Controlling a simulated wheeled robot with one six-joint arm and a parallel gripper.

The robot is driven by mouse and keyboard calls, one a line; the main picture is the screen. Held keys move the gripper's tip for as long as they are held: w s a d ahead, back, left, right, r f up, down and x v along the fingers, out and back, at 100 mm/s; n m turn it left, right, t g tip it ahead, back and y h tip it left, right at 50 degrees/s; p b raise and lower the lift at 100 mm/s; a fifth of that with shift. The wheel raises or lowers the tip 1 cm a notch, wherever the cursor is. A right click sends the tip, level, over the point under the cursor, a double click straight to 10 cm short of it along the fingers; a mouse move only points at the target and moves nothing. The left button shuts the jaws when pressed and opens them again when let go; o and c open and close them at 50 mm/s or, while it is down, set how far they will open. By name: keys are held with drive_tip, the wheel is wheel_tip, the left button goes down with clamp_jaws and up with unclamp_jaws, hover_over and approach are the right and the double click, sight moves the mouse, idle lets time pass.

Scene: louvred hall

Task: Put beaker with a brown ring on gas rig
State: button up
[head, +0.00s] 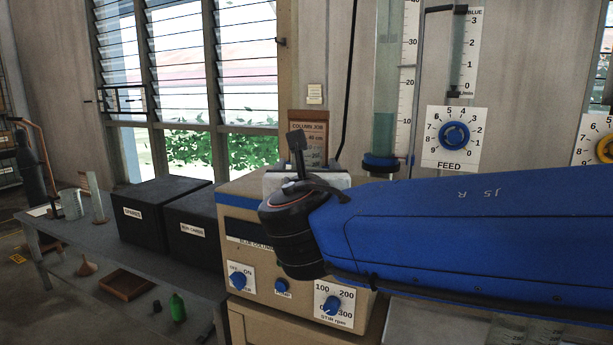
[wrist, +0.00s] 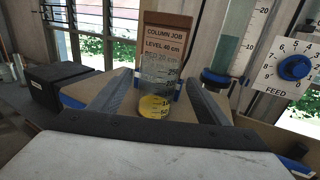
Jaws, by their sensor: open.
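My gripper (wrist: 160,84) is open, with one dark finger on each side of a clear graduated beaker (wrist: 156,106) with yellow in its bottom. The beaker shows between the fingers in the wrist view, in front of a brown card; I cannot tell whether either finger touches it. No brown ring is clear on it. I cannot pick out the gas rig with certainty.
A beige unit (head: 258,278) with knobs stands below my wrist. Black boxes (head: 150,226) sit on the grey bench (head: 85,240) to its left. The brown COLUMN JOB card (head: 308,126), a glass column (head: 385,133) and a FEED dial (head: 454,136) stand behind.

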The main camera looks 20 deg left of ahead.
sight(306, 166)
drive_tip(key=x, duration=0.4)
drive_tip(key=shift+a+f, duration=0.1)
drive_tip(key=shift+a, duration=0.05)
drive_tip(key=c, duration=1.3)
